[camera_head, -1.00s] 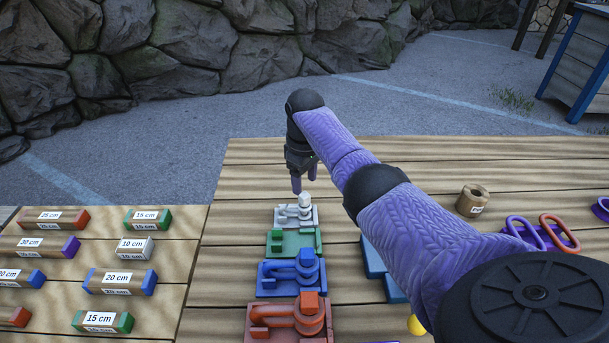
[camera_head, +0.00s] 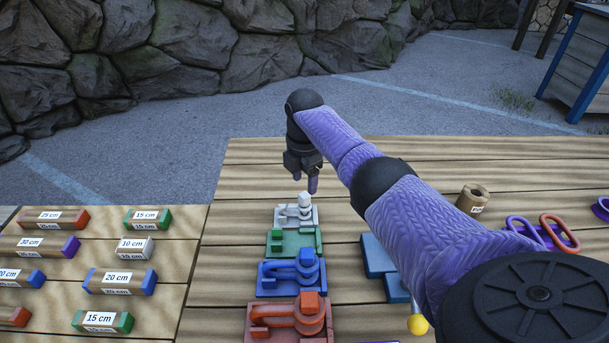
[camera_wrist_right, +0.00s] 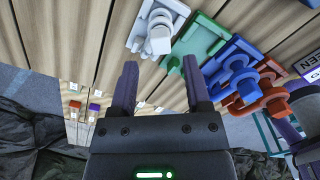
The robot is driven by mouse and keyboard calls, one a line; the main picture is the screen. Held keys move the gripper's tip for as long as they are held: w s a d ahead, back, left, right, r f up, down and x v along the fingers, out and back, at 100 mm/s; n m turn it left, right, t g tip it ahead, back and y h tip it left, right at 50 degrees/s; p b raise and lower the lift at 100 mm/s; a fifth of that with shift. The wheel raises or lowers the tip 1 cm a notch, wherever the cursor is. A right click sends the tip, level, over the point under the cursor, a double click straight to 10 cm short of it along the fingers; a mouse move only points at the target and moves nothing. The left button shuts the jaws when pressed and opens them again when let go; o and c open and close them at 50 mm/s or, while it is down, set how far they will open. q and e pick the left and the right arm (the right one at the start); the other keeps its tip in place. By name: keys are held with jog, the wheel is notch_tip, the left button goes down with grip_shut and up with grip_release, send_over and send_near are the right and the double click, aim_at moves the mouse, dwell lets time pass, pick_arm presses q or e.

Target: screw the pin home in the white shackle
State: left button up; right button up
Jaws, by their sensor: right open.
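The white shackle (camera_head: 294,216) lies on its white base at the far end of a column of shackles on the table. Its upright white pin (camera_head: 303,199) stands at its right side. The shackle (camera_wrist_right: 150,22) and the pin's round head (camera_wrist_right: 160,42) also show at the top of the right wrist view. My right gripper (camera_head: 312,186) points down, just above and beyond the pin. In the right wrist view its purple fingers (camera_wrist_right: 161,75) are apart with nothing between them, and the pin head lies ahead of the gap. How deep the pin sits cannot be told. My left gripper is not in view.
A green base (camera_head: 293,243), a blue shackle (camera_head: 292,278) and a red shackle (camera_head: 290,322) stand nearer in the same column. Labelled blocks lie on the left. Blue blocks (camera_head: 376,257), a brown roll (camera_head: 472,198) and coloured links (camera_head: 556,231) lie right, partly behind my arm.

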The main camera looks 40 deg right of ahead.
aim_at(305, 194)
jog(key=shift+f+b, duration=1.25)
jog(key=shift+f, duration=1.1)
grip_shut()
